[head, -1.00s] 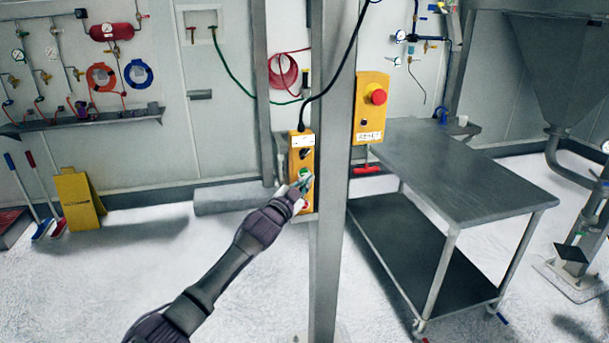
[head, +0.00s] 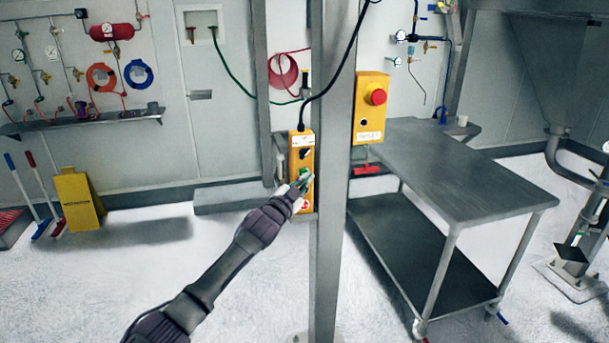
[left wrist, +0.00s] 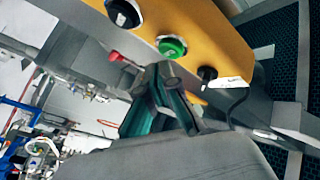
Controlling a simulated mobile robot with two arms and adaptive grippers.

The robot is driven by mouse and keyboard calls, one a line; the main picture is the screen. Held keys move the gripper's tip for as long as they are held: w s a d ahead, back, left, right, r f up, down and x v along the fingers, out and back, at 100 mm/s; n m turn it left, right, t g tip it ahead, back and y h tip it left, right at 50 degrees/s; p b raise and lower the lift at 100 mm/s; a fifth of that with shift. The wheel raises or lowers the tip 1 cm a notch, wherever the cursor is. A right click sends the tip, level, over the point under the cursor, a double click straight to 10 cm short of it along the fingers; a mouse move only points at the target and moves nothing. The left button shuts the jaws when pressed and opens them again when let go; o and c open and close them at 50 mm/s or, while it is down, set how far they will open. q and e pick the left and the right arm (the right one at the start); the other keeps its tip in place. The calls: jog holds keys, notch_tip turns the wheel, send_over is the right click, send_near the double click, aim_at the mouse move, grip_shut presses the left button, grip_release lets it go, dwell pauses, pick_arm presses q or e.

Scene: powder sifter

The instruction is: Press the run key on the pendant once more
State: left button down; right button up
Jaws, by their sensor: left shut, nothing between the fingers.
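The pendant (head: 295,163) is a yellow box hanging on a black cable beside the steel post. It has a white label, a dark knob (head: 305,154), a green key (head: 304,172) and a red key (head: 305,204) low down. My left gripper (head: 306,183) is shut and empty, its tips at the pendant face just below the green key. In the left wrist view the shut fingertips (left wrist: 162,72) are close to the green key (left wrist: 172,46), with a black round part (left wrist: 124,13) on one side and a black selector (left wrist: 207,73) on the other. I cannot tell whether they touch the key. My right gripper is out of view.
The steel post (head: 334,250) stands right beside the pendant. A yellow box with a red mushroom button (head: 376,97) is on the post's right side. A steel table (head: 455,175) stands to the right. The floor left of the post is mostly clear.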

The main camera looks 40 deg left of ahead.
pick_arm(q)
jog(key=shift+w+a, duration=0.15)
jog(key=shift+a, duration=0.05)
